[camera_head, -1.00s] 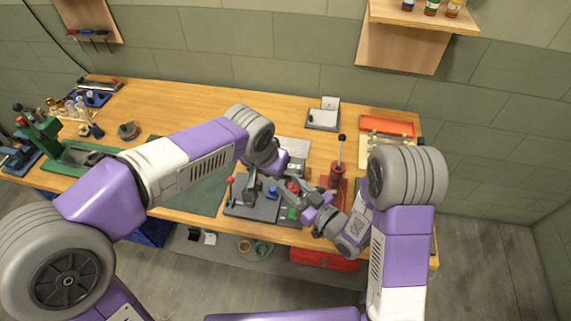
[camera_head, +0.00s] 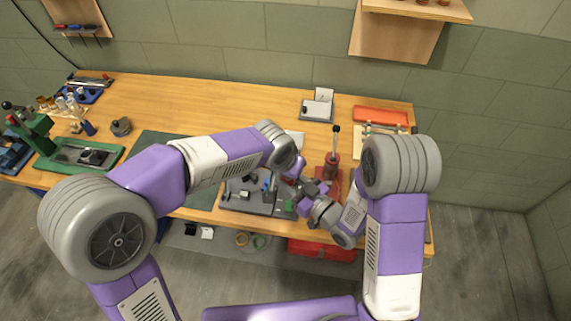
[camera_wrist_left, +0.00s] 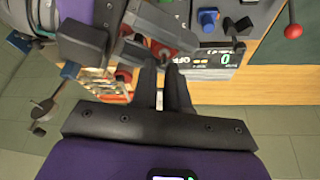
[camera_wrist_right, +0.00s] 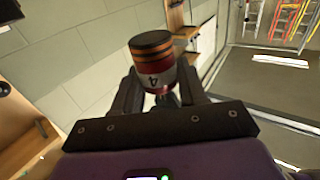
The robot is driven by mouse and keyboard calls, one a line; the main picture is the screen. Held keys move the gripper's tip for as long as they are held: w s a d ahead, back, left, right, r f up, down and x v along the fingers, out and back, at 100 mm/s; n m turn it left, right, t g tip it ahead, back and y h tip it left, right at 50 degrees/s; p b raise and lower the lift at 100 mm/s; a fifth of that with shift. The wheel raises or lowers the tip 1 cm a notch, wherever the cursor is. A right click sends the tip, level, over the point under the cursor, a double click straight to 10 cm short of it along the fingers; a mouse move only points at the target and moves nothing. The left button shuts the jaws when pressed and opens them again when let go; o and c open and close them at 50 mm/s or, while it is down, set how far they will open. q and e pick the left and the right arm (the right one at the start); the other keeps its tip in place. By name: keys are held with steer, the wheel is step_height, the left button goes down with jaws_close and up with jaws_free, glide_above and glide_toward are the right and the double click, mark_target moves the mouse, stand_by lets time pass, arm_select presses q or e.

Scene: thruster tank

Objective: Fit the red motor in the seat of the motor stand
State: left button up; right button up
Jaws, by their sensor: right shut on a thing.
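The red motor (camera_wrist_right: 155,74), with a dark top, orange bands and a "4" on its side, is in the right wrist view. My right gripper (camera_wrist_right: 158,88) is shut on it, a finger on each side. My left gripper (camera_wrist_left: 162,66) has its fingers close together, with a narrow gap between them; whether they hold anything is unclear. In the head view both grippers are close together over the right part of a grey bench unit (camera_head: 235,203). I cannot clearly pick out the motor stand or its seat; the arms hide part of the unit.
A red hand press (camera_head: 331,167) with an upright lever stands just behind the grippers. A blue knob (camera_wrist_left: 208,19) and a red ball lever (camera_wrist_left: 293,31) show in the left wrist view. A green mat (camera_head: 165,145) lies left. An orange tray (camera_head: 381,115) sits at the back right.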

stand_by(0.3)
steer(key=o, duration=1.2)
